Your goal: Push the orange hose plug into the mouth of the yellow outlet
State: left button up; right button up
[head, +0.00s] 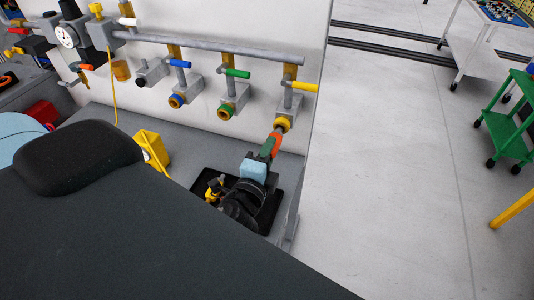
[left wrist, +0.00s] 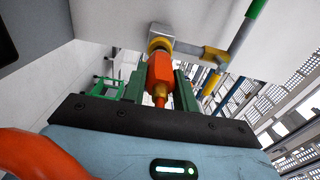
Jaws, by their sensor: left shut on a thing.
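The yellow outlet (head: 282,124) is the rightmost on the wall pipe, under a yellow handle. It also shows in the left wrist view (left wrist: 159,44). The orange hose plug (head: 273,142) is between the green fingers of my left gripper (head: 267,149), which is shut on it. In the left wrist view the plug (left wrist: 160,74) is in line with the outlet, and its front end is at the outlet's mouth. I cannot tell how deep it sits. An orange curve, likely the hose, (left wrist: 35,155) crosses the lower left of that view. My right gripper is not in view.
Blue (head: 177,100) and green (head: 226,111) outlets hang to the left on the same grey pipe (head: 220,47). A yellow box (head: 151,150) stands on the grey bench below. The floor right of the wall is clear, with a green cart (head: 508,130) farther off.

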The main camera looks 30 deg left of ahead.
pick_arm(q)
jog(key=shift+x, duration=0.75)
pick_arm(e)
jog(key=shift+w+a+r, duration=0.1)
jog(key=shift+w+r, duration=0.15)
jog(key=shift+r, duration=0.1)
pick_arm(q)
jog(key=shift+w+a+r, duration=0.15)
jog(key=shift+w, duration=0.25)
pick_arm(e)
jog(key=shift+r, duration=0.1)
pick_arm(q)
jog(key=o, duration=1.1)
jog(key=shift+w, duration=0.1)
jog(key=shift+o, duration=0.2)
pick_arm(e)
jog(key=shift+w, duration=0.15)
pick_arm(q)
jog(key=shift+s+f, duration=0.25)
jog(key=shift+s, duration=0.05)
jog(key=b+v, duration=0.1)
jog(key=v, duration=0.6)
jog(key=shift+r, duration=0.15)
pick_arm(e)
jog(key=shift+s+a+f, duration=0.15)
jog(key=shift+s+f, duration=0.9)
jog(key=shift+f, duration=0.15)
pick_arm(q)
jog(key=shift+s, duration=0.1)
